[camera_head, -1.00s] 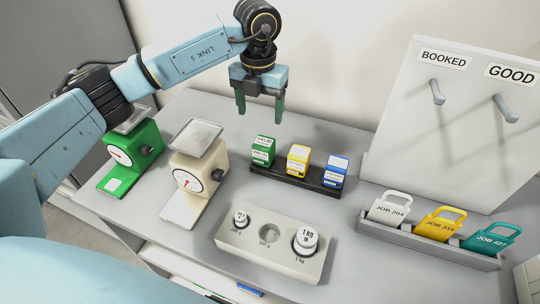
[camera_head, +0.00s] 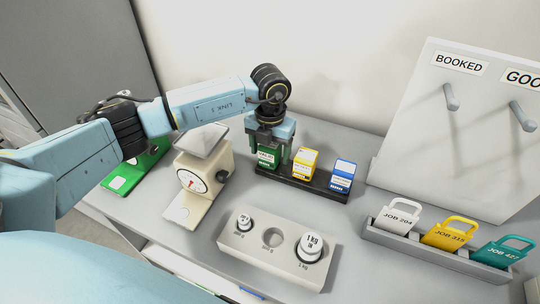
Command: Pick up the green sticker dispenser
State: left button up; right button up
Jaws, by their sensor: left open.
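The green sticker dispenser (camera_head: 267,157) stands at the left end of a dark rack (camera_head: 322,185), beside a yellow dispenser (camera_head: 304,164) and a blue dispenser (camera_head: 342,176). My left gripper (camera_head: 270,156) is lowered over the green dispenser from above. Its fingers are apart, one on each side of the dispenser, and its body hides the dispenser's top. I cannot tell whether the fingers touch it. My right gripper is not in view.
A weight block (camera_head: 258,257) is in front. A tag tray (camera_head: 418,250) holds job tags at the right, below a pegboard (camera_head: 425,140). Bare table lies between rack and block.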

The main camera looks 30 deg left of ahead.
pick_arm(q)
jog(key=shift+f, duration=0.95)
jog(key=c, duration=1.2)
jog(key=shift+o, duration=0.2)
jog(key=shift+r, duration=5.05)
